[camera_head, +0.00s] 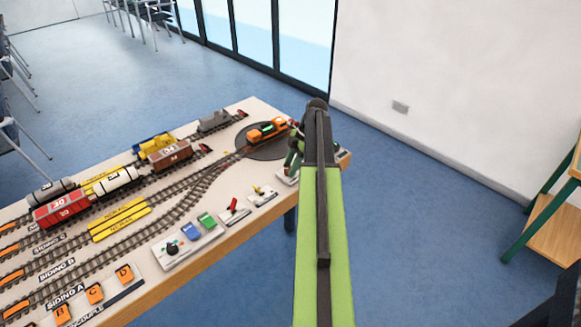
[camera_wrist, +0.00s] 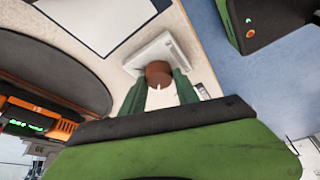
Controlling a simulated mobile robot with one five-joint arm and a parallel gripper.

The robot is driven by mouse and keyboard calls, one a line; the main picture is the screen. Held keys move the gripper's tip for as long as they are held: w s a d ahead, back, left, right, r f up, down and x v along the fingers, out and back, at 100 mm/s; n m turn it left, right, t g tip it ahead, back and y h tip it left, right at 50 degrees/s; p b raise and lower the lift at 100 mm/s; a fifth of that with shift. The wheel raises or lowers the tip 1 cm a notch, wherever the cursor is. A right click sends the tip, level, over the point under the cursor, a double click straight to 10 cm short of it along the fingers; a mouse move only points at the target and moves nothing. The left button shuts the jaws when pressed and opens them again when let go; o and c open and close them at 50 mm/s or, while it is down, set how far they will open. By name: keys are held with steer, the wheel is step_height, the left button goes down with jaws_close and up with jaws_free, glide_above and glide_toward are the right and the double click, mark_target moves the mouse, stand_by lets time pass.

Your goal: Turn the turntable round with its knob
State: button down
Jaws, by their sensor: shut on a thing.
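The turntable (camera_head: 264,154) is a dark round disc at the far right end of the layout table, with an orange locomotive (camera_head: 268,131) on it. In the wrist view, part of the turntable (camera_wrist: 55,62) fills the left side and the locomotive (camera_wrist: 45,122) shows at lower left. The knob (camera_wrist: 158,70) is brown and round with a white mark, on a pale grey base plate (camera_wrist: 165,48). My gripper (camera_wrist: 160,78) has its green fingers shut on the knob, one on each side. In the head view, my arm hides the knob and most of my gripper (camera_head: 292,160).
Several wagons stand on the tracks to the left, including a red wagon (camera_head: 62,207). A control panel (camera_head: 187,240) and small levers line the front edge. A dark and green box (camera_wrist: 262,22) is at upper right in the wrist view.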

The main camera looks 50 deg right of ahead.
steer(key=shift+m, duration=0.4)
stand_by(0.5)
steer(key=shift+m, duration=0.3)
steer(key=m+t+h, duration=0.1)
steer(key=m, duration=0.2)
steer(key=shift+s+m+t, duration=0.15)
steer(key=shift+m+t, duration=0.25)
steer(key=m, duration=0.1)
steer(key=m+h, duration=0.1)
steer(key=m, duration=0.1)
steer(key=shift+a+m+t+h, duration=0.15)
steer(key=shift+m+t+h, duration=0.15)
steer(key=m+h, duration=0.1)
steer(key=m, duration=0.3)
steer(key=shift+a+h, duration=0.15)
steer(key=shift+h, duration=0.25)
steer(key=m+h, duration=0.1)
steer(key=m, duration=0.3)
steer(key=shift+m, duration=0.3)
steer(key=shift+a+m+h, duration=0.1)
steer(key=shift+m+h, duration=0.2)
